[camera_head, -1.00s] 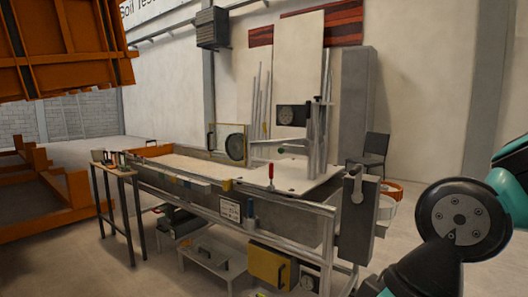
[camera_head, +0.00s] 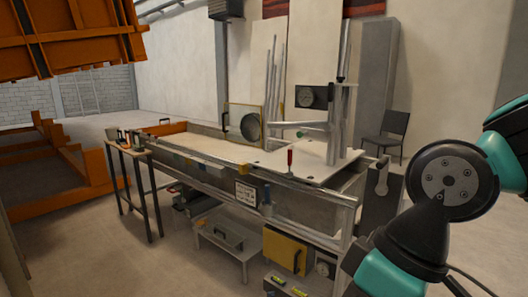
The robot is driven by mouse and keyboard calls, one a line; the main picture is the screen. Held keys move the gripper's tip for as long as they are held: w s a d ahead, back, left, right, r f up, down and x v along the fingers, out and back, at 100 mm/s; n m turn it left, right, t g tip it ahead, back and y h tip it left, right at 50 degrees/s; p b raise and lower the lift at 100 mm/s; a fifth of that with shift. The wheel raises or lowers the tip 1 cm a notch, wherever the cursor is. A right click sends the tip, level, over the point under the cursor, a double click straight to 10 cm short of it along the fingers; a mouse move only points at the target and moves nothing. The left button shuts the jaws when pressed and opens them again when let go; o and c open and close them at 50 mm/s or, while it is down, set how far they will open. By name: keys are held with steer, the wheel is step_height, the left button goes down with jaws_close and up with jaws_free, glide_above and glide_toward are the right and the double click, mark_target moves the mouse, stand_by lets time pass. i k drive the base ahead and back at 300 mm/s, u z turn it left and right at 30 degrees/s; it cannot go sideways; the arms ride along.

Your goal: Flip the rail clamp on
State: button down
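The tilting sandbed (camera_head: 225,170) stands across the middle of the head view, a long metal-framed trough with a rail along its front. A small clamp-like part with a red handle (camera_head: 290,157) stands upright on the bed's right half, near the front rail. I cannot tell for sure whether it is the rail clamp, or whether it is on or off. My arm's grey and teal links show at the right edge. My gripper is outside the view.
A narrow side table (camera_head: 132,150) with small items stands at the bed's left end. Under the bed are a low white bench (camera_head: 222,238) and a yellow case (camera_head: 284,249). A chair (camera_head: 388,132) stands behind on the right. Orange steel frames fill the left. Floor at front left is clear.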

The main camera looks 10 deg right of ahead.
mark_target(289, 174)
steer(key=u, duration=0.3)
steer(key=i, duration=1.9)
steer(key=z, duration=0.2)
